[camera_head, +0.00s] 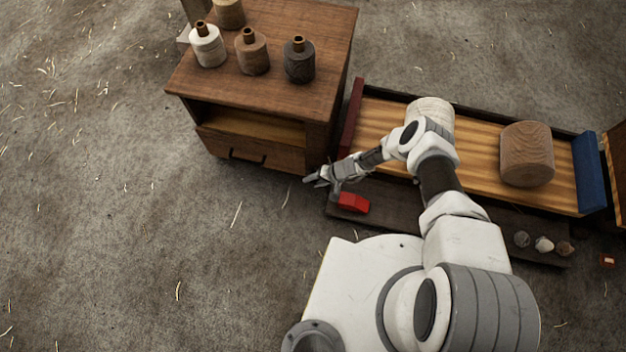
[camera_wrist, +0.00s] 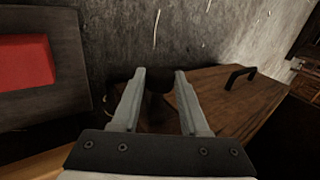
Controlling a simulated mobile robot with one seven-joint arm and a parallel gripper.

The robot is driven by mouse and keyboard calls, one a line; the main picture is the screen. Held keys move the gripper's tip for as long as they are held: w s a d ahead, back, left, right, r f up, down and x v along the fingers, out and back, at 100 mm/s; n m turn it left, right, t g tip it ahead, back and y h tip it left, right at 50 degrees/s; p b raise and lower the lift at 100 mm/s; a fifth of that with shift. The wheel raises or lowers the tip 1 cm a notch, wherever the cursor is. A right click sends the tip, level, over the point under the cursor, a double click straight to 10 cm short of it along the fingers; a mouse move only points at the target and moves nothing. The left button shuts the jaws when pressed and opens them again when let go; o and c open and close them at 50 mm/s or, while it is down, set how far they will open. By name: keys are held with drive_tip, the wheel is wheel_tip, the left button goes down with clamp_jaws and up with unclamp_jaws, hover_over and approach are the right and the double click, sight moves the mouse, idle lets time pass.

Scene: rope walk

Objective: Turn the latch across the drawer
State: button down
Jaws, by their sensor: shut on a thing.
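The wooden cabinet (camera_head: 320,40) stands at the upper middle of the head view. Its drawer (camera_head: 225,143) looks closed and has a dark handle (camera_head: 248,158); the drawer front (camera_wrist: 222,105) and handle (camera_wrist: 240,77) also show in the wrist view. My gripper (camera_head: 311,180) is at the lower right corner of the drawer front. In the wrist view, my gripper (camera_wrist: 160,74) has its fingers on either side of a dark brown piece, the latch (camera_wrist: 157,112), and is shut on it. The latch is shadowed and partly hidden, so its angle is hard to tell.
A red block (camera_head: 353,202) lies on a dark ledge beside my gripper. Behind it is a wooden tray (camera_head: 480,150) with a wooden cylinder (camera_head: 527,154) and a pale one. Several bottle-shaped spools stand on the cabinet top. The floor at left is clear except for straw.

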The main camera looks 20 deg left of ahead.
drive_tip(key=shift+d+f+y+b, duration=0.1)
drive_tip(key=shift+f+y+b, duration=0.25)
drive_tip(key=shift+y+b, duration=1.45)
drive_tip(key=shift+b, duration=0.1)
drive_tip(key=shift+r+g, duration=0.1)
drive_tip(key=shift+g, duration=0.2)
drive_tip(key=shift+c, duration=2.1)
unclamp_jaws()
drive_tip(key=shift+w+d+r, duration=0.1)
drive_tip(key=shift+d, duration=0.1)
